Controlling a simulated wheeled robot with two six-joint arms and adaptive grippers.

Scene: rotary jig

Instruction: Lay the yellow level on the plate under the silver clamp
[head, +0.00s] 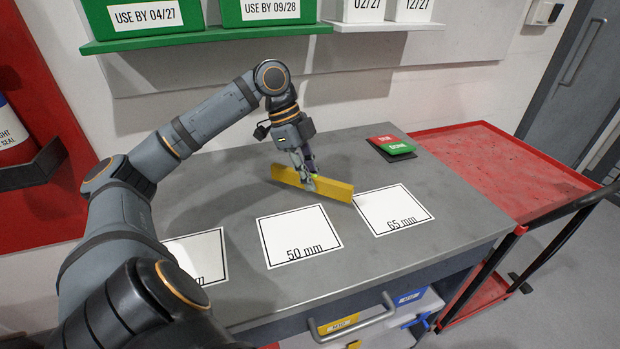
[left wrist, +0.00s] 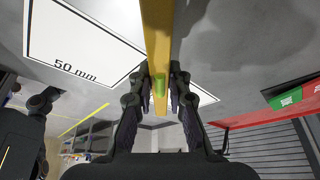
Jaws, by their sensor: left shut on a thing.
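The yellow level (head: 335,187) is a long bar, held near its middle by my left gripper (head: 308,178) over the back middle of the grey bench. In the left wrist view the level (left wrist: 158,40) runs lengthwise between the two fingers of my left gripper (left wrist: 159,90), which are shut on it; its green vial shows there. A shadow lies apart from the level, so it seems raised off the bench. I see no silver clamp. My right gripper is not in view.
White squares lie on the bench (head: 350,255): 50 mm (head: 290,225), 65 mm (head: 385,200) and a partly hidden one (head: 205,245). A red and green sign (head: 392,146) lies at the back right. A red cart (head: 480,160) stands right; a green shelf (head: 250,33) hangs behind.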

